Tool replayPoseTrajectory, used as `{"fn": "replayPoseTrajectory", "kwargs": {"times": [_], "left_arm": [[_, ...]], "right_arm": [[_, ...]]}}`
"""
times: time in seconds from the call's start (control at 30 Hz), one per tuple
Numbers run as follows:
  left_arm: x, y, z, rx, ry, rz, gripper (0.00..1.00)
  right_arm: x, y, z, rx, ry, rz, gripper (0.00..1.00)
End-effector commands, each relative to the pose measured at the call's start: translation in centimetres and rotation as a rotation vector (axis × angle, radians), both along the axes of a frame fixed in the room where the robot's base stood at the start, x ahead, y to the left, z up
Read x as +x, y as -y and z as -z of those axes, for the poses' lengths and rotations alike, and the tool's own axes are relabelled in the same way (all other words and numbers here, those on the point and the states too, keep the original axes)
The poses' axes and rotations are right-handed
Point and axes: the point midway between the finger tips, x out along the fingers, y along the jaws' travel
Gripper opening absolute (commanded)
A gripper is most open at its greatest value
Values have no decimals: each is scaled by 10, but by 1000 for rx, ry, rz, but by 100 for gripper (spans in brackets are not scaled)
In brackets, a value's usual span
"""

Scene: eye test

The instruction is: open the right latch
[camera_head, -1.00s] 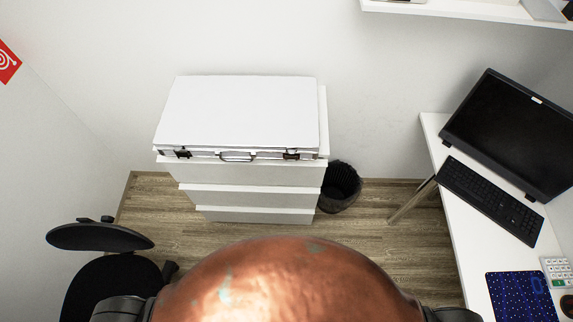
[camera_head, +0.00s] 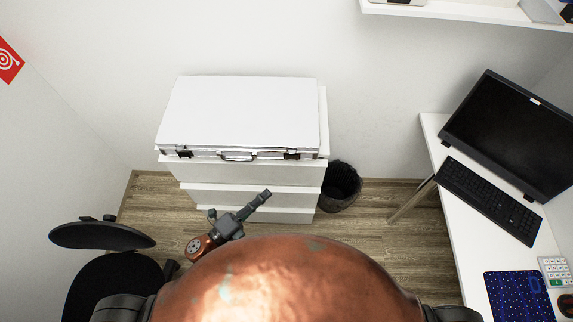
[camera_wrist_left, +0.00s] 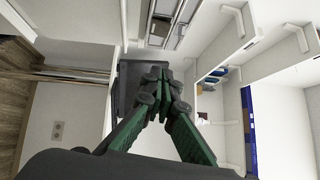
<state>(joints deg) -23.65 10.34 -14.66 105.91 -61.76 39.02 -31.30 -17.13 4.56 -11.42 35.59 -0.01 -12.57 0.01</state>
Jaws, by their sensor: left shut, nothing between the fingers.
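A white case (camera_head: 240,110) lies closed on top of a white drawer cabinet (camera_head: 250,173). On its front edge are a right latch (camera_head: 291,155), a left latch (camera_head: 184,154) and a carrying handle (camera_head: 238,157) between them. The right latch is small here, and I cannot tell whether it is up or down. My left gripper (camera_head: 265,194) is below and in front of the case, left of the right latch in the picture and apart from it. Its fingers also show in the left wrist view (camera_wrist_left: 161,75), closed together and empty. My right gripper is not in view.
A dark waste bin (camera_head: 341,188) stands right of the cabinet. A black chair (camera_head: 102,235) is at the lower left. A white desk (camera_head: 434,126) with a monitor (camera_head: 515,130) and keyboard (camera_head: 490,198) is at the right. The floor before the cabinet is clear.

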Motion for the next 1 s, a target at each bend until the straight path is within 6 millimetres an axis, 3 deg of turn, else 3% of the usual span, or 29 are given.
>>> {"fn": "replayPoseTrajectory", "kwargs": {"times": [0.33, 0.77, 1.0], "left_arm": [[14, 13, -2, -3, -1, -1, 0], [74, 73, -11, -5, -1, -2, 0], [104, 71, -14, -2, -3, -2, 0]], "right_arm": [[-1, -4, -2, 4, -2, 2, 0], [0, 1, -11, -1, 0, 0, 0], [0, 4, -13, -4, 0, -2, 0]]}}
